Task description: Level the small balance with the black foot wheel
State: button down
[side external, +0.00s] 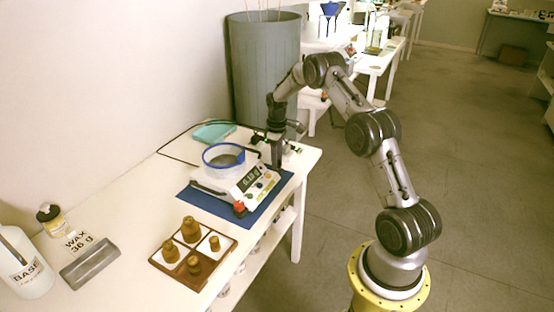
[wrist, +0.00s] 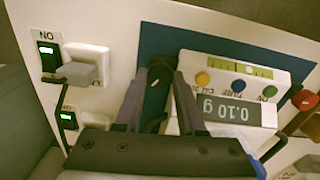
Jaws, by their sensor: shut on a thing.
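The small balance (side external: 232,184) is a white box on a blue mat, with a blue-rimmed pan (side external: 224,157) on top. My gripper (side external: 277,164) points down at the balance's right corner. In the wrist view my gripper (wrist: 160,80) is shut on the black foot wheel (wrist: 155,92), largely hidden between the fingers. A red foot wheel (side external: 239,208) is at the front corner, also in the wrist view (wrist: 305,100).
A wooden tray (side external: 228,259) with several brown weights stands in front of the balance. A grey bar (side external: 90,263) by a "WAX 36 g" card and a white BASE bottle (side external: 22,272) are at left. Lit switches (wrist: 50,60) and a plug (wrist: 88,68) lie beside my gripper.

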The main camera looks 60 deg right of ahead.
jog(key=m, duration=0.5)
jog(key=shift+m, duration=0.3)
jog(key=m, duration=0.5)
jog(key=shift+w+r, duration=0.1)
jog(key=shift+m, duration=0.4)
jog(key=c, duration=0.5)
grip_release()
notch_tip(320, 180, up, 14)
